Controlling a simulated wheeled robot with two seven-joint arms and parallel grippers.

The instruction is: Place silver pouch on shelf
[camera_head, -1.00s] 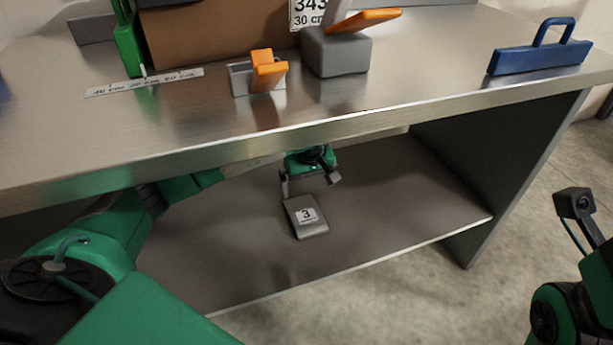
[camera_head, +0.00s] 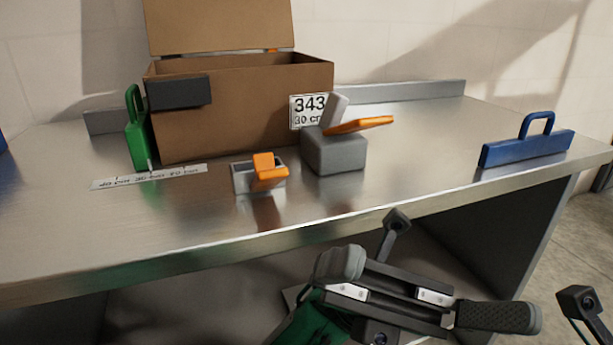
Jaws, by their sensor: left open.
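The silver pouch (camera_head: 291,298) lies on the lower shelf (camera_head: 190,300) under the bench. Only a grey sliver of it shows; my left arm and gripper cover the rest, including its label. My left gripper (camera_head: 428,290) is in front of the bench's front edge, with its two dark fingers spread wide and nothing between them. It is apart from the pouch. Of my right arm, only a small dark part shows at the bottom right corner; its fingers are out of view.
On the bench top (camera_head: 400,180) stand an open cardboard box (camera_head: 230,125), a green-handled tool (camera_head: 137,135), a small orange-topped dispenser (camera_head: 262,175), a grey block with an orange flap (camera_head: 335,150) and a blue-handled bar (camera_head: 527,148). The bench's front edge overhangs the shelf.

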